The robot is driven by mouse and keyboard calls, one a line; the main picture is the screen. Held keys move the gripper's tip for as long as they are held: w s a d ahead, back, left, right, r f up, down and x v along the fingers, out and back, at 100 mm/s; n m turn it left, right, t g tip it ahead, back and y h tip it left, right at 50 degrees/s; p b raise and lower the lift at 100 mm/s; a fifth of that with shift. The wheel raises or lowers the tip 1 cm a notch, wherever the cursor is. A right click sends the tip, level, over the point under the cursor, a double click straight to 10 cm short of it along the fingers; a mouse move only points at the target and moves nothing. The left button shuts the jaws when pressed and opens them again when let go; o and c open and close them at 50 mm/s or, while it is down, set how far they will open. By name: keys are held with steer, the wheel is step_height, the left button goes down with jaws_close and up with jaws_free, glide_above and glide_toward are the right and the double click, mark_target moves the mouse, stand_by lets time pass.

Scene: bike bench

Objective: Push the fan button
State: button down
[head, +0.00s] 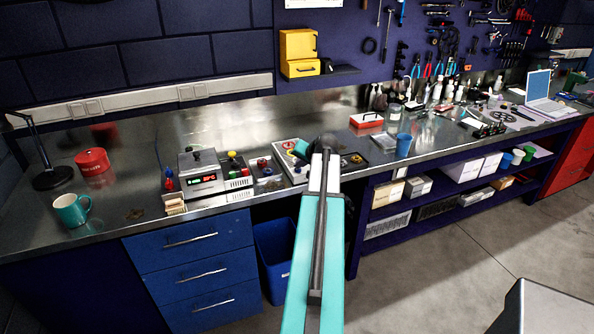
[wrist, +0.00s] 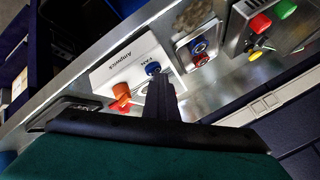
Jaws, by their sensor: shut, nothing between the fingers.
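The white panel (wrist: 115,68) carries the word FAN beside a blue button (wrist: 153,69). An orange-red knob (wrist: 121,91) sits on the same panel. My gripper (wrist: 160,82) is shut and empty in the wrist view. Its dark fingertips are right at the near side of the blue button and overlap its lower edge; I cannot tell whether they touch. In the head view the white panel (head: 292,174) is on the bench, partly hidden by my arm, and the blue button cannot be made out.

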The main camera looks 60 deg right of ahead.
steer(key=shift+r, duration=0.35)
stand_by(0.7)
step_height(320, 180, up, 6)
steer(key=p, duration=0.2)
steer(key=shift+p, duration=0.4)
stand_by(0.3)
steer(key=shift+f, duration=0.1)
stand_by(0.4)
